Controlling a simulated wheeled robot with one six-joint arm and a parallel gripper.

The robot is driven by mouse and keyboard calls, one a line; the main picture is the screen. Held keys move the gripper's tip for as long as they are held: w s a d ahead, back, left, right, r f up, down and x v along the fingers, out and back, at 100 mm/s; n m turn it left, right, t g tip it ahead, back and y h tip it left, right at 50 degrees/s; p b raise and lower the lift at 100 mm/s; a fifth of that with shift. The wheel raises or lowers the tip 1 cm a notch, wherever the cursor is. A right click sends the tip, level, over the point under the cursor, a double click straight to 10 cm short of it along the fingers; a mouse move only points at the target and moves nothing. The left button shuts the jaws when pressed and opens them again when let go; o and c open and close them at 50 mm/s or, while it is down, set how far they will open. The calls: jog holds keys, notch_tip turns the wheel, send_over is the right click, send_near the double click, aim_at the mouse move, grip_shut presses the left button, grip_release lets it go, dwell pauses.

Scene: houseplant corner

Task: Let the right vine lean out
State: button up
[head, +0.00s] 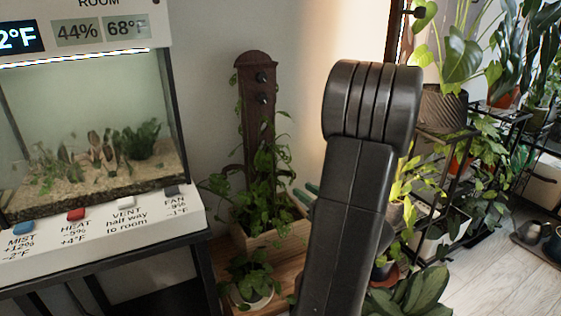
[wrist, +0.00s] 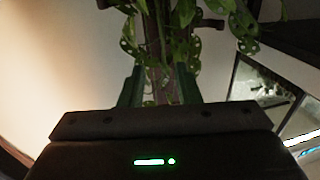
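A leafy vine (head: 268,165) climbs a dark brown post (head: 256,85) with two dark knobs, in a wooden planter (head: 262,238). Another vine with big heart-shaped leaves (head: 458,58) is at the upper right. A dark knob (head: 412,13) shows beside its leaves. In the wrist view, hole-patterned leaves (wrist: 185,14) hang around a brown post (wrist: 157,50) with short pegs; I cannot tell which vine this is. My gripper (wrist: 158,85) has its dark green fingers apart, with the post seen between them. Whether they touch it is unclear.
A lit glass tank (head: 95,130) with labelled buttons (head: 76,214) on its front ledge stands at the left. A small potted plant (head: 252,280) sits below the planter. Racks of potted plants (head: 470,160) fill the right.

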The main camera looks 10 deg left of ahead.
aim_at(272, 178)
jog(key=b+x, duration=0.3)
jog(key=x, duration=1.1)
jog(key=shift+r, duration=0.15)
jog(key=shift+s, duration=0.1)
grip_shut()
